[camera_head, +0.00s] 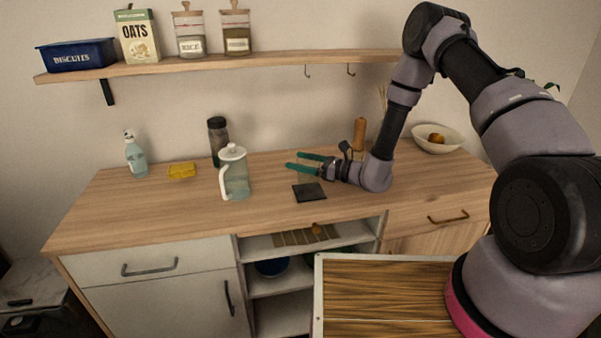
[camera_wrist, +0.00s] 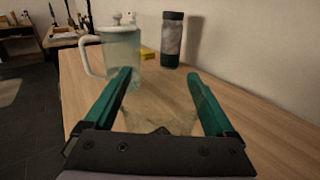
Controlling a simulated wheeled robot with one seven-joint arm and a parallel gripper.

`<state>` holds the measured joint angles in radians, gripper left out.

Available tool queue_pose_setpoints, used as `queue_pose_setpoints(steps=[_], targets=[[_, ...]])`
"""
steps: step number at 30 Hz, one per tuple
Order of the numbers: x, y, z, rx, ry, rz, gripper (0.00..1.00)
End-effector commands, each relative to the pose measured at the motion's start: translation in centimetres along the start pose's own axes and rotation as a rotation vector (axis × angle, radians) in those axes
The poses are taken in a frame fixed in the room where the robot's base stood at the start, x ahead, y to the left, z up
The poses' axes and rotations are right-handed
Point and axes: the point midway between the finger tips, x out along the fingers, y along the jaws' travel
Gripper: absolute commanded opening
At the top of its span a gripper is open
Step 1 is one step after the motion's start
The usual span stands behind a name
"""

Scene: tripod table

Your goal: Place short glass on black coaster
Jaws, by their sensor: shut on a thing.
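The black coaster (camera_head: 309,193) is a flat dark square on the wooden counter in the head view. My gripper (camera_head: 293,161) reaches in from the right, its teal fingers just behind and above the coaster in the picture. In the wrist view the fingers of my gripper (camera_wrist: 159,75) stand apart around the short glass (camera_wrist: 160,112), which is clear and very faint. My gripper is shut on this glass. In the head view only faint edges of the glass show below the fingers, so I cannot tell whether it touches the coaster.
A glass pitcher (camera_head: 235,175) with a white lid and handle stands left of the coaster. Behind it is a dark bottle (camera_head: 217,142). A yellow sponge (camera_head: 182,171) and a spray bottle (camera_head: 136,156) are further left. The counter's front left is clear.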

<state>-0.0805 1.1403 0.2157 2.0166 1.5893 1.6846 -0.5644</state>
Motion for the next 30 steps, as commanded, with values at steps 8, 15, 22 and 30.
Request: queue_pose_setpoints(steps=[8, 15, 22, 30], targets=[[0.0, -0.1, -3.4, 0.001, 0.0, 0.0, 0.19], [0.0, -0.1, -3.4, 0.0, 0.0, 0.0, 0.19], [0.0, -0.1, -3.6, 0.0, 0.0, 0.0, 1.0], [-0.8, -0.2, -3.3, 0.0, 0.001, -0.002, 1.0]])
